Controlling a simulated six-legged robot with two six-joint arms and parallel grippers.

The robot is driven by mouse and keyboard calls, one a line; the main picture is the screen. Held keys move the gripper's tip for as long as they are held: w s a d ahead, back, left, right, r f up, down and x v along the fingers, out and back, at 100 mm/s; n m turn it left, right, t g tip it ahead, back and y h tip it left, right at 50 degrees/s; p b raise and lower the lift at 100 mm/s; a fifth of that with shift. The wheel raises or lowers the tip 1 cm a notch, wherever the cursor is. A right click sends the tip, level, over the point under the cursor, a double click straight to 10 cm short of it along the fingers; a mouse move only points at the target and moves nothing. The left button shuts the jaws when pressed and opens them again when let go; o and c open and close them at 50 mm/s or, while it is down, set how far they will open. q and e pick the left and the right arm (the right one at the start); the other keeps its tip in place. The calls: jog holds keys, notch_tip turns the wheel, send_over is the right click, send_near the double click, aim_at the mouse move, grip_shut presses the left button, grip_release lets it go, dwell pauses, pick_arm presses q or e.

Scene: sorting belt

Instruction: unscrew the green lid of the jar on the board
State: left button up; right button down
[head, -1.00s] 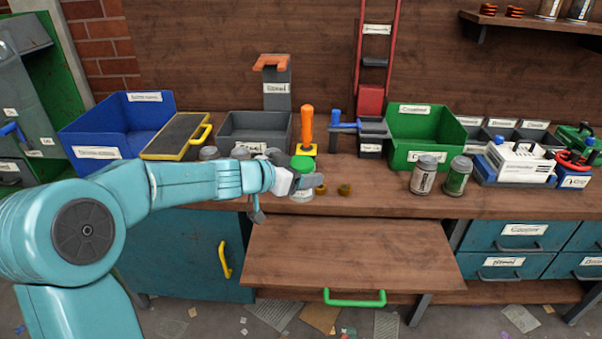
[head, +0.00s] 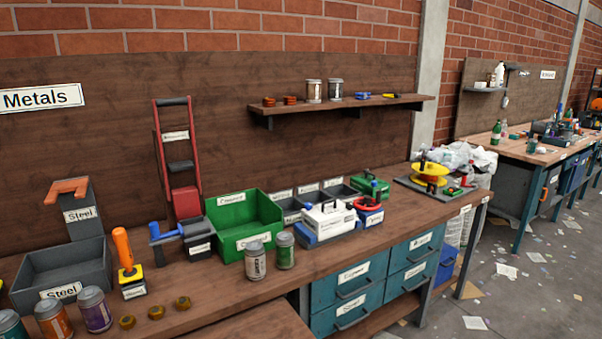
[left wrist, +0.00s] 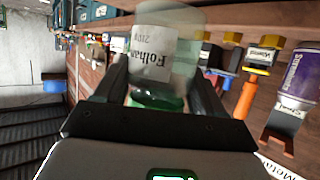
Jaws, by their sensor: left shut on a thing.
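In the left wrist view my left gripper (left wrist: 158,70) has its two dark fingers on either side of the jar's green lid (left wrist: 157,102) and is shut on it. The clear jar (left wrist: 178,22) extends beyond the fingertips with a white label lettered "Folha", 210g. The fingers partly cover the lid. I cannot tell whether the jar touches the bench or whether the lid is loose. The head view shows neither the jar nor my left arm. My right gripper is in neither view.
Along the bench (head: 210,300) in the head view are brass nuts (head: 155,312), a purple can (head: 93,310), an orange-handled tool (head: 125,250), a grey steel bin (head: 60,272) and a green bin (head: 245,220). Two cans (head: 256,262) stand before the green bin. The right front bench is clear.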

pick_arm(q)
jog(key=s+d+f+m+g+h, duration=0.1)
jog(key=s+d+m+g+h, duration=0.1)
jog(key=d, duration=0.4)
jog(key=s+d+f+m+g+h+p, duration=0.1)
jog(key=s+d+f+m+g+h, duration=0.1)
jog(key=s+d+m+h, duration=0.2)
jog(key=s+d+m, duration=0.1)
jog(key=s+d, duration=0.1)
jog(key=s, duration=0.1)
jog(key=shift+d+f+g+h, duration=0.2)
jog(key=shift+f+g+h, duration=0.1)
jog(key=shift+g, duration=0.1)
